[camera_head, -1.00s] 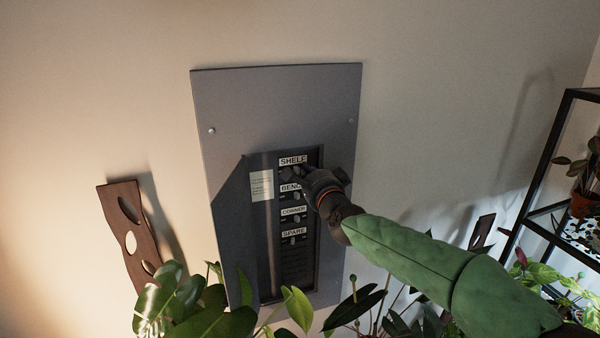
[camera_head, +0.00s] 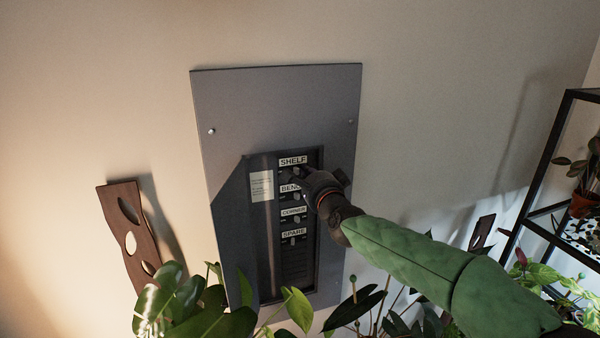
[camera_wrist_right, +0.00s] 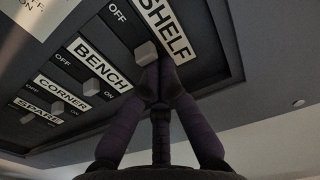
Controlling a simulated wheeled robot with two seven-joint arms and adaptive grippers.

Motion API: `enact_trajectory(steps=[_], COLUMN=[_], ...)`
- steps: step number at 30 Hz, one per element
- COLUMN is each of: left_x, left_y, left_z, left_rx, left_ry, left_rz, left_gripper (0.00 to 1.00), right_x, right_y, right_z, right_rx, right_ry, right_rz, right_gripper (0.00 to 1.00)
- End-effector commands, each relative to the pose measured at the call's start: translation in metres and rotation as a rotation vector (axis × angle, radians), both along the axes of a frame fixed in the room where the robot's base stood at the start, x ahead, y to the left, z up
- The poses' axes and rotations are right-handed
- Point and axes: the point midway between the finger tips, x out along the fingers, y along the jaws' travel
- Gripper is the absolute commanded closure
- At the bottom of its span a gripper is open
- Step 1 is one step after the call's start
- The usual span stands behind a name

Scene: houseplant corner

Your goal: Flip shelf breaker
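The grey breaker panel (camera_head: 275,105) is on the wall, with a recessed column of labelled switches. The SHELF label (camera_head: 293,161) is at the top; it also shows in the wrist view (camera_wrist_right: 166,28). My right gripper (camera_head: 301,174) reaches in from the right, just below that label. In the wrist view its fingertips (camera_wrist_right: 155,82) are together, right at the pale shelf breaker lever (camera_wrist_right: 146,53). They appear to touch its near end, but I cannot be sure. The lever sits away from its OFF mark; its ON mark is hidden behind the fingers. My left gripper is not in view.
Below are the BENCH (camera_wrist_right: 100,66), CORNER (camera_wrist_right: 62,96) and SPARE (camera_wrist_right: 38,111) labels with their own levers, close to my fingers. Leafy plants (camera_head: 195,305) stand below the panel. A brown wooden board (camera_head: 122,225) is at left, a black shelf rack (camera_head: 528,185) at right.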

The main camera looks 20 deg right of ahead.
Motion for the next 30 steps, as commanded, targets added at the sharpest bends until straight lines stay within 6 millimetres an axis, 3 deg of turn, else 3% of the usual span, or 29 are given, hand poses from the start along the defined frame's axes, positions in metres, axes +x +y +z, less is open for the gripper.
enact_trajectory(steps=[30], left_x=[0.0], left_y=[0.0], left_z=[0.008], left_rx=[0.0], left_ry=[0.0], left_rz=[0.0], left_gripper=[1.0], right_x=[0.001], right_y=[0.013], right_z=[-0.001], right_rx=[0.0], right_ry=[0.001], right_rz=[0.004], right_gripper=[1.0])
